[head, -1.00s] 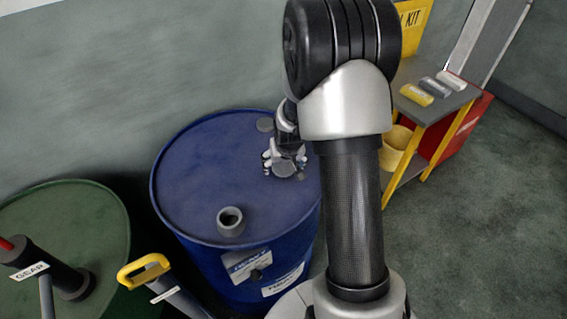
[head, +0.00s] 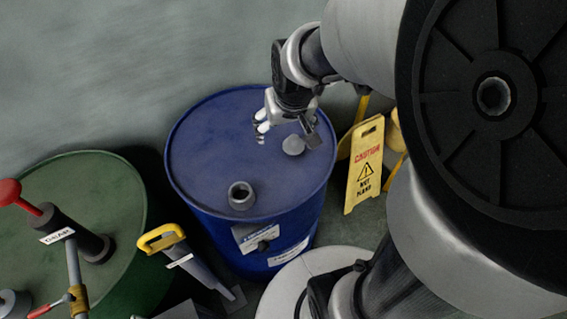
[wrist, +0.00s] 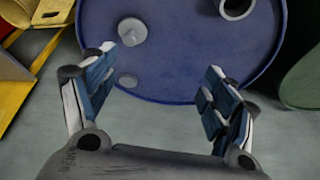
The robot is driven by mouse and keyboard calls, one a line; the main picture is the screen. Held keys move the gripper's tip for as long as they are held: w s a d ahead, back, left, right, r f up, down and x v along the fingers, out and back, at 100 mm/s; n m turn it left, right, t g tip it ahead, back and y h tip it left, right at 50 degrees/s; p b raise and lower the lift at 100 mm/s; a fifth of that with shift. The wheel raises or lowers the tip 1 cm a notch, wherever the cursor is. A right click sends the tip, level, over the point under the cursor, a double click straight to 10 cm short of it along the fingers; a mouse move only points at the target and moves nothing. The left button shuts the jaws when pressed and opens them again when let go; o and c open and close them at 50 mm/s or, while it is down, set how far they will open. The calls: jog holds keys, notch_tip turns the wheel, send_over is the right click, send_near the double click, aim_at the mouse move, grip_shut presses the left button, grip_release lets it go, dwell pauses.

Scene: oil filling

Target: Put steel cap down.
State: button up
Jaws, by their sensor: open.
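The steel cap (head: 293,145) is a small grey round piece resting on the top of the blue drum (head: 215,150), toward its right side. In the wrist view the cap (wrist: 132,31) shows a raised knob and lies just beyond the left fingertip, outside my grasp. The drum's dark open neck (head: 241,195) stands near the front of the top, apart from the cap; nothing covers it. My gripper (head: 287,130) is open and empty above the drum's back right part. In the wrist view its fingers (wrist: 162,68) are spread wide.
A flat grey disc (wrist: 127,80) lies in the drum top near its rim. A green drum (head: 90,185) with a red-handled pump stands at the left, and a yellow-handled tool (head: 165,240) between the drums. A yellow caution sign (head: 364,165) stands right of the blue drum.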

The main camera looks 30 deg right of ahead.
jog(key=s+a+r+n, duration=0.1)
jog(key=s+a+r, duration=0.1)
jog(key=s, duration=0.3)
jog(key=s+a+r, duration=0.3)
jog(key=s+a, duration=0.1)
jog(key=s, duration=0.2)
jog(key=s+a+r+n+y, duration=0.1)
jog(key=s+a+r, duration=0.1)
jog(key=s, duration=0.4)
jog(key=shift+a+r+n, duration=0.25)
jog(key=shift+a+n, duration=0.05)
jog(key=shift+a, duration=0.15)
jog(key=shift+a, duration=0.1)
